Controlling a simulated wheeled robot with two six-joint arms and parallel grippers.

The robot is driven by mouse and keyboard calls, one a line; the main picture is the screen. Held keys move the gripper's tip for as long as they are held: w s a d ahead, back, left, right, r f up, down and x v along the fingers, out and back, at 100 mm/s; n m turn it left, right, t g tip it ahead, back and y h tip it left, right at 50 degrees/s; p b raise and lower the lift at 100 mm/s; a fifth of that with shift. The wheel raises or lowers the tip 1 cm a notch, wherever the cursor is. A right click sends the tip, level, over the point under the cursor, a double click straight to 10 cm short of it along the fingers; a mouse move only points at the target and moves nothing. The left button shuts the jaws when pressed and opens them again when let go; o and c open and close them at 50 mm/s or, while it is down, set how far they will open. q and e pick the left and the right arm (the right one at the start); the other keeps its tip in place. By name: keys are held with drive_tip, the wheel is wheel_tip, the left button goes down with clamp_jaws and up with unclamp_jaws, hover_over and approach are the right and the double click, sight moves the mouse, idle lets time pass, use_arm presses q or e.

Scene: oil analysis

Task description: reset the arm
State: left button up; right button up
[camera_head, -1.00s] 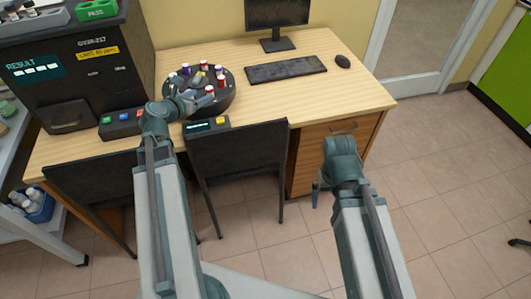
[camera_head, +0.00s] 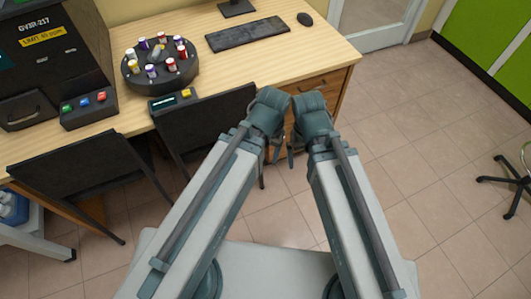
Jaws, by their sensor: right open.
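My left arm comes up from the lower left, and its wrist is in front of the desk's right-hand drawers. My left gripper (camera_head: 276,150) hangs below that wrist, small and mostly hidden; its jaws cannot be made out. My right arm stands beside it, the two wrists almost touching. My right gripper (camera_head: 291,152) points down below its wrist, partly hidden, open, with nothing seen in it. Both grippers are in front of the desk, away from the round dark carousel (camera_head: 133,75), which holds several capped vials.
The wooden desk (camera_head: 205,75) carries a keyboard (camera_head: 247,34), a mouse (camera_head: 305,19) and a dark analysis machine (camera_head: 40,60). Two dark chairs (camera_head: 85,165) stand at its front. Tiled floor (camera_head: 420,180) is free on the right; a wheeled chair base (camera_head: 510,182) stands at the far right.

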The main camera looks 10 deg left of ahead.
use_arm(q)
drive_tip(key=shift+s+m, duration=0.2)
drive_tip(key=shift+m, duration=0.1)
drive_tip(key=shift+r, duration=0.15)
wheel_tip(320, 180, up, 12)
drive_tip(key=p, duration=1.2)
drive_tip(key=shift+r+p, duration=0.25)
drive_tip(key=shift+p, duration=0.1)
